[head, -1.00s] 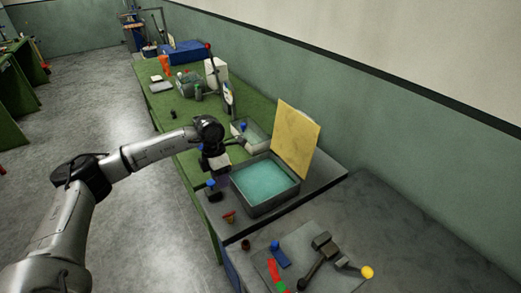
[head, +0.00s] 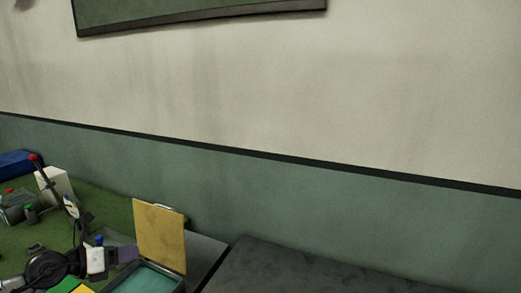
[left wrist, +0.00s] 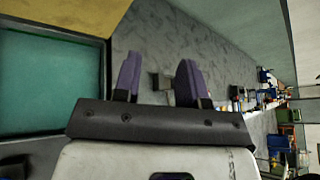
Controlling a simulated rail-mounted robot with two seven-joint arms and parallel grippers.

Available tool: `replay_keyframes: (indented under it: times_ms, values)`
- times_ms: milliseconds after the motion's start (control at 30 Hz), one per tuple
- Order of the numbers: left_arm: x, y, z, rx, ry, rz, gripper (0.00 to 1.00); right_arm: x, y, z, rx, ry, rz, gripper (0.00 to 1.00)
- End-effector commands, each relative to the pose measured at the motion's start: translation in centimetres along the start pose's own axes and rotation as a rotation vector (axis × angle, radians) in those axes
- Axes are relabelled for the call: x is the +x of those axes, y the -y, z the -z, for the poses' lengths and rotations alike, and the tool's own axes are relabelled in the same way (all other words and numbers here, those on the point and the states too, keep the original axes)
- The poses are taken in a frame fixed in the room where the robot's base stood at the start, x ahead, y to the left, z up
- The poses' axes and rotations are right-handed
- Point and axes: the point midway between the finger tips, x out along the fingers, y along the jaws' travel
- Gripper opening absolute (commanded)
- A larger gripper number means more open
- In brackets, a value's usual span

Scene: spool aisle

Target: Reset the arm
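My left arm (head: 50,268) comes in at the lower left of the head view. Its left gripper (head: 127,253) has purple fingers and is beside the yellow lid panel, by the metal tray. In the left wrist view the two purple fingers of the left gripper (left wrist: 158,78) stand apart with nothing held between them. My right gripper is in neither view now.
A tray with teal contents (head: 147,279) and an upright yellow panel (head: 160,238) is near the gripper; the teal also shows in the left wrist view (left wrist: 45,85). A white box (head: 55,187) stands on the green bench. A wall (head: 330,90) is behind.

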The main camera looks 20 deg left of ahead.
Motion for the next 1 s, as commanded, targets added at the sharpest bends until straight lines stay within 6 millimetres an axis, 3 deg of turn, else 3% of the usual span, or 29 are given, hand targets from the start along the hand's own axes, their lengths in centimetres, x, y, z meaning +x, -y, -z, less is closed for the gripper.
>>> replay_keyframes:
  times_ms: [100,300,433,567,667,767,867,1000]
  values:
    - [-0.3,2.5,-3.6,-0.071,0.228,0.084,0.38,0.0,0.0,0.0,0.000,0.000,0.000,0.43]
    - [-2.5,5.9,-9.0,-0.253,0.603,0.203,0.38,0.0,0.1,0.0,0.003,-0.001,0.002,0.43]
    - [-4.2,7.3,-11.2,-0.426,0.828,0.263,0.38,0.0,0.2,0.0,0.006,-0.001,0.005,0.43]
    - [-5.7,7.9,-12.1,-0.647,1.021,0.287,0.38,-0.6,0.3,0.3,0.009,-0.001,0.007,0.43]
    - [-6.3,7.8,-11.5,-0.855,1.139,0.263,0.38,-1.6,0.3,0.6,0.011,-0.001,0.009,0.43]
    - [-6.4,7.6,-9.6,-1.104,1.218,0.187,0.38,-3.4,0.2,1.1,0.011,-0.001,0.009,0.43]
    - [-5.8,8.2,-5.6,-1.402,1.238,0.034,0.38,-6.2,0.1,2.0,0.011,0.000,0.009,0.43]
    - [-5.2,11.3,1.9,-1.785,1.123,-0.249,0.38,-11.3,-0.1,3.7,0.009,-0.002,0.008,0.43]
